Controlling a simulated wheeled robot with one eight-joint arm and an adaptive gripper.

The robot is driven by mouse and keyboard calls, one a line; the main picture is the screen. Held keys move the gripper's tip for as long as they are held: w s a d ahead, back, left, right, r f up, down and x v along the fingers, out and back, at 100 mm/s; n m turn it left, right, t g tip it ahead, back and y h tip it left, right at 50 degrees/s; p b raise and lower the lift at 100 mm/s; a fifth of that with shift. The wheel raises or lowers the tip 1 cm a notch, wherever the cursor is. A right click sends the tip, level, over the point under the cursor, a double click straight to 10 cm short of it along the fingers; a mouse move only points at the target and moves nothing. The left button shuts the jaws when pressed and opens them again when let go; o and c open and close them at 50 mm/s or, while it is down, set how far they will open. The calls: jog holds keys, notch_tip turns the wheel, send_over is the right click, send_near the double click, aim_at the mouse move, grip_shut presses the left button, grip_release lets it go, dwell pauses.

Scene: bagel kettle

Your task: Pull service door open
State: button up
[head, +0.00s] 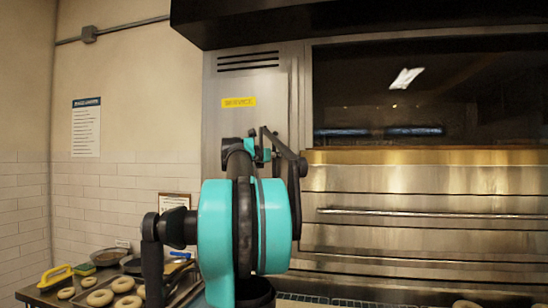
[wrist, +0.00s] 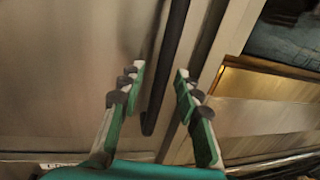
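The service door (head: 222,125) is a tall grey metal panel with a yellow label (head: 239,102) and vent slots at its top. In the head view my arm hides its lower part. In the wrist view the door (wrist: 70,70) fills the left side. A long dark bar handle (wrist: 168,70) runs down it, slightly slanted. My gripper (wrist: 160,72) is open, with one green-and-grey finger on each side of the handle in the picture. I cannot tell whether either finger touches it. In the head view my gripper (head: 265,148) is in front of the door, partly hidden.
A steel oven front with a dark window (head: 430,90) and a long horizontal bar (head: 430,213) stands right of the door. At lower left, a counter holds a tray of bagels (head: 100,298), bowls and a yellow-handled tool (head: 55,275). A tiled wall is behind.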

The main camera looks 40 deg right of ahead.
jog(key=shift+w+d, duration=0.15)
jog(key=shift+d, duration=0.2)
jog(key=shift+c, duration=0.3)
grip_shut()
